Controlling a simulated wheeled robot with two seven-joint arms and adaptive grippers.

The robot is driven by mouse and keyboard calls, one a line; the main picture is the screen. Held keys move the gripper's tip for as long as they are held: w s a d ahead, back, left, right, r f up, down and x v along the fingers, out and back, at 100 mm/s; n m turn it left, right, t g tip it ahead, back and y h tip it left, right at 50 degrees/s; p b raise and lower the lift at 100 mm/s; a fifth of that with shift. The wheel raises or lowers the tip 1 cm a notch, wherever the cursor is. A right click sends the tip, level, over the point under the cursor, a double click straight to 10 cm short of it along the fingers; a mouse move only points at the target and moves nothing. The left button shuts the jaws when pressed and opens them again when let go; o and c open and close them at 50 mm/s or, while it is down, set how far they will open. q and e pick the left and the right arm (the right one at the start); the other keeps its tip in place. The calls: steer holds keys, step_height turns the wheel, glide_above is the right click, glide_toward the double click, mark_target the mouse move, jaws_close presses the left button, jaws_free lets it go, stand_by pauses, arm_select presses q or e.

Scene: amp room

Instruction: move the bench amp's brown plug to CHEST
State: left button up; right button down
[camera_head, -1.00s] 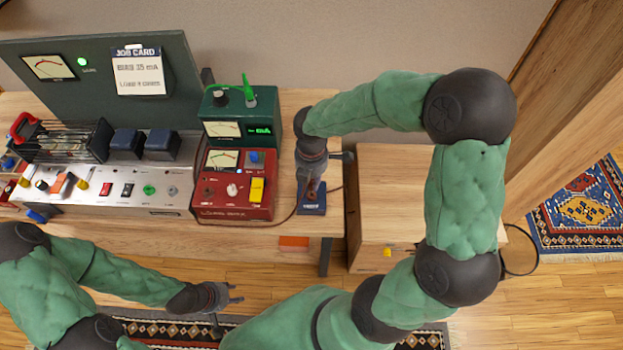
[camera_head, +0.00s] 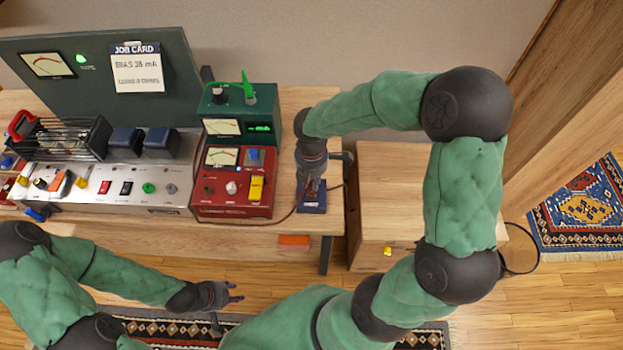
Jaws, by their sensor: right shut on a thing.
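My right gripper (camera_head: 314,190) points down over a small blue socket block (camera_head: 313,207) at the right end of the bench. It is shut on what looks like the brown plug, which the fingers mostly hide. A thin brown cable runs from the red load box (camera_head: 208,208) towards this block. The wooden chest (camera_head: 398,190) stands right of the bench, with a small yellow piece (camera_head: 388,251) on its front. My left gripper (camera_head: 236,292) is empty and its fingers are apart, low in front of the bench.
A green meter box (camera_head: 262,110) stands behind the red box. The amp chassis (camera_head: 128,192) with knobs and switches fills the left bench, under a panel with a job card (camera_head: 137,72). An orange piece (camera_head: 293,240) is at the bench's front edge. The chest top is clear.

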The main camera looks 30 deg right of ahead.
steer(key=shift+f+b, duration=0.5)
steer(key=shift+f, duration=0.5)
stand_by(0.5)
steer(key=c, duration=1)
jaws_free()
steer(key=shift+c, duration=0.2)
step_height(320, 180, up, 12)
